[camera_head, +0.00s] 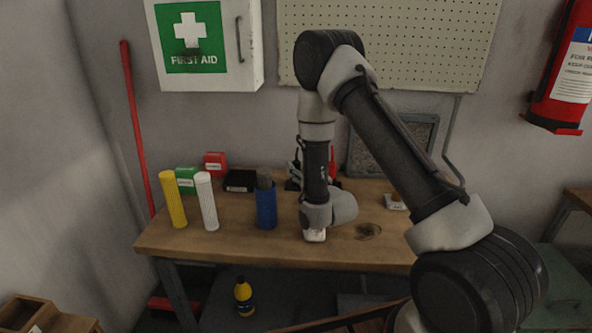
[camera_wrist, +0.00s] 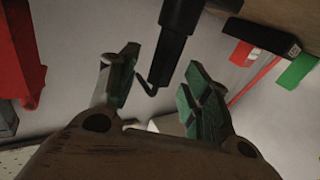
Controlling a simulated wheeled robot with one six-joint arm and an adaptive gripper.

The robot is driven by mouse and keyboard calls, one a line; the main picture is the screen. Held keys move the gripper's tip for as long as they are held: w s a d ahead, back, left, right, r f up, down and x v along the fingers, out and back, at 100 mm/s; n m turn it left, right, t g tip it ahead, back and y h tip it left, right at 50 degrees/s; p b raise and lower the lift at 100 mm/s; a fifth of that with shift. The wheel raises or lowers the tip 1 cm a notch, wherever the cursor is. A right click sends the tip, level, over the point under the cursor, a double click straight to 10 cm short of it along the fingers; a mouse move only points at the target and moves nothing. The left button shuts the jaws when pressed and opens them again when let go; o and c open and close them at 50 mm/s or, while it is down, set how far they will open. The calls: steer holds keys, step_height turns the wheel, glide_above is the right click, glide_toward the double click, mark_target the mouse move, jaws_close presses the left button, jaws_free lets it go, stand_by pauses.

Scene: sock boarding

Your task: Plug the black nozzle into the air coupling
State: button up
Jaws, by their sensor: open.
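A black rod-like part (camera_wrist: 174,45) with a thin bent tip shows in the wrist view and looks like the black nozzle. It appears in the gap between the two green-padded fingers of my gripper (camera_wrist: 160,78). The fingers stand apart, with gaps visible beside the part; I cannot tell its depth relative to them.
On the wooden bench (camera_head: 190,243), a yellow cylinder (camera_head: 174,199), a white cylinder (camera_head: 207,202) and a blue holder (camera_head: 266,208) stand left of my arm. Green (camera_head: 186,180), red (camera_head: 215,165) and black (camera_head: 240,181) boxes lie behind. A pegboard (camera_head: 420,45) hangs above.

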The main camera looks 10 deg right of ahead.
steer(key=shift+x, duration=1.2)
jaws_close()
steer(key=shift+r, duration=0.1)
